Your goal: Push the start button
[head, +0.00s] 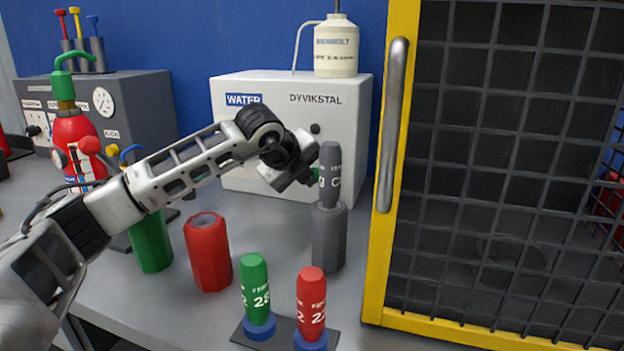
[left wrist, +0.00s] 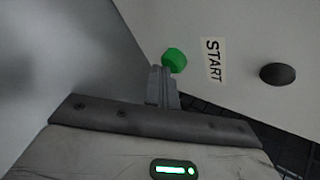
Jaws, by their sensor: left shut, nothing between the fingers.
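The start button is a green knob (left wrist: 174,60) beside a START label (left wrist: 212,60) on the white WATER machine (head: 240,125). In the head view a bit of green (head: 315,173) shows just past my left gripper (head: 305,177), mostly hidden by the gripper and a grey cylinder. My left gripper is shut and empty. In the left wrist view its fingertips (left wrist: 162,72) are right at the edge of the green button; I cannot tell whether they touch it. My right gripper is not in view.
A dark knob (left wrist: 278,74) is on the same panel. A grey cylinder (head: 328,235) with a narrower top stands close to my gripper. A yellow-framed mesh door (head: 398,150) stands to the right. Red (head: 208,255) and green (head: 150,240) containers stand in front, below my arm.

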